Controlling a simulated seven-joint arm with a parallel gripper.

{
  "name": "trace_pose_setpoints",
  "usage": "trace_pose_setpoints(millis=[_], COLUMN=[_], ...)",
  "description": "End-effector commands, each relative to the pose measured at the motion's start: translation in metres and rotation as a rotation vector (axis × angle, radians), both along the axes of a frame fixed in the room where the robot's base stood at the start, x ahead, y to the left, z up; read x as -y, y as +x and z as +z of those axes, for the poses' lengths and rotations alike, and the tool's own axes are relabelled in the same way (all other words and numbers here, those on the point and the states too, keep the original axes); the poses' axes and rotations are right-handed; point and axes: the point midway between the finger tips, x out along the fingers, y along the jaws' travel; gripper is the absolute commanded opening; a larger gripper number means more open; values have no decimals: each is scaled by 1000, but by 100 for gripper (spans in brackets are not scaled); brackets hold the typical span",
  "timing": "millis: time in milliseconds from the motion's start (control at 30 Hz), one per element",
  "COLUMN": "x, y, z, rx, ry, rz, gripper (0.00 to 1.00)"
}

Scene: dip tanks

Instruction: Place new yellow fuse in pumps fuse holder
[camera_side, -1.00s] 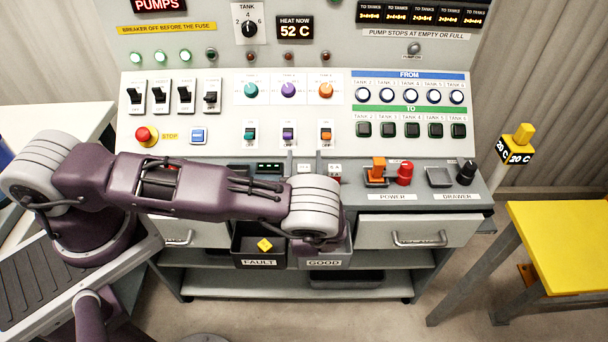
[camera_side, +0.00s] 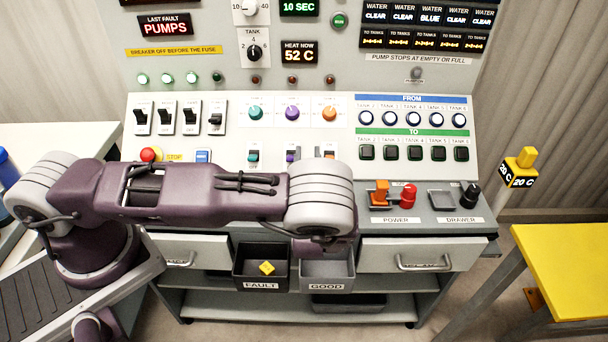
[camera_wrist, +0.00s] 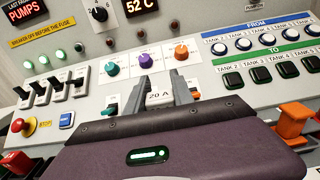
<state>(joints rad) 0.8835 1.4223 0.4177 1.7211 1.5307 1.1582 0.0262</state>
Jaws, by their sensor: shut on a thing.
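In the wrist view my gripper (camera_wrist: 162,88) is shut on a small block with a pale face marked 20 A (camera_wrist: 158,98). Only that face shows, so I cannot tell the body's colour. The held block is in front of the sloped switch panel, below the purple and orange knobs. In the side view my own arm hides the gripper's hold and the counter strip behind it, so no fuse holder is visible. A yellow fuse (camera_side: 267,268) lies in the FAULT bin (camera_side: 262,285). The LAST FAULT display (camera_side: 165,25) reads PUMPS.
The fourth breaker (camera_side: 216,118) sits lower than its three neighbours, and the lamp above it is dark. The GOOD bin (camera_side: 327,285) looks empty. A red stop button (camera_side: 151,154), an orange power lever (camera_side: 379,193) and a red knob (camera_side: 408,194) stand near the arm.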

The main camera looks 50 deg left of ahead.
Motion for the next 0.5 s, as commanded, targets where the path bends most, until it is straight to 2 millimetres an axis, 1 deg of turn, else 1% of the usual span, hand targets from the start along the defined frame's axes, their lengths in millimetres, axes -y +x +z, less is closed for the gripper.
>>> trace_pose_setpoints(millis=[33,100,167,267,367,467,500], x=[0,0,-1,-13,-40,-79,-95], y=[0,0,-1,-7,-23,-49,-62], z=[7,12,14,12,9,7,6], rx=[1,1,0,-4,-6,-11,-15], ry=[-1,1,1,4,8,10,12], rz=[0,1,2,13,37,58,61], gripper=[0,0,0,0,0,0,0])
